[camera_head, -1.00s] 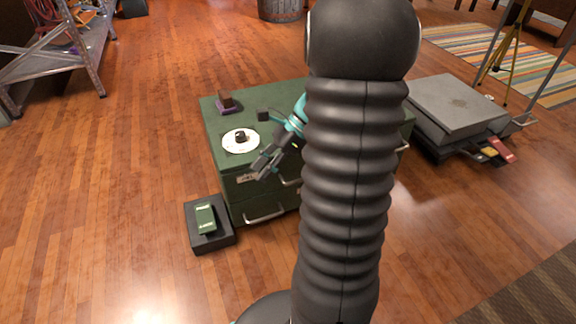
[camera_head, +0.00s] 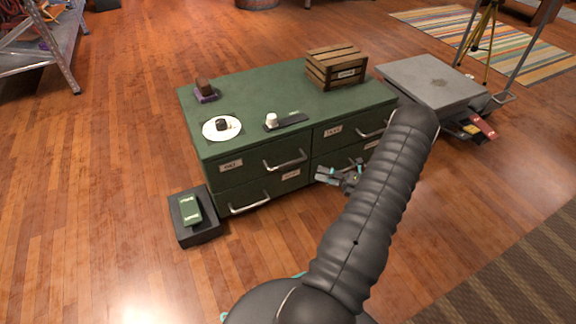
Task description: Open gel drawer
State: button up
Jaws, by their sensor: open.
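A green cabinet (camera_head: 193,118) stands on the wood floor with two columns of drawers, all looking shut. The upper left drawer (camera_head: 246,170), lower left drawer (camera_head: 270,191), upper right drawer (camera_head: 345,133) and lower right drawer (camera_head: 327,162) have metal bar handles and pale labels. The label words are too small to read surely, so I cannot tell which is the gel drawer. My gripper (camera_head: 325,174) is open and empty in front of the cabinet, near the lower right drawer. My arm hides part of the cabinet's right end.
A dark box (camera_head: 198,232) stands at lower left. A grey case (camera_head: 433,80) stands at right.

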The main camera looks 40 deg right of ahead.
aim_at(288, 164)
jog(key=shift+m+t+h, duration=0.3)
jog(key=shift+m+t, duration=0.1)
jog(key=shift+m, duration=0.1)
jog(key=x, duration=0.8)
jog(key=f+x, duration=0.1)
jog(key=x, duration=0.3)
jog(key=shift+w+a, duration=0.1)
jog(key=shift+w, duration=0.3)
grip_shut()
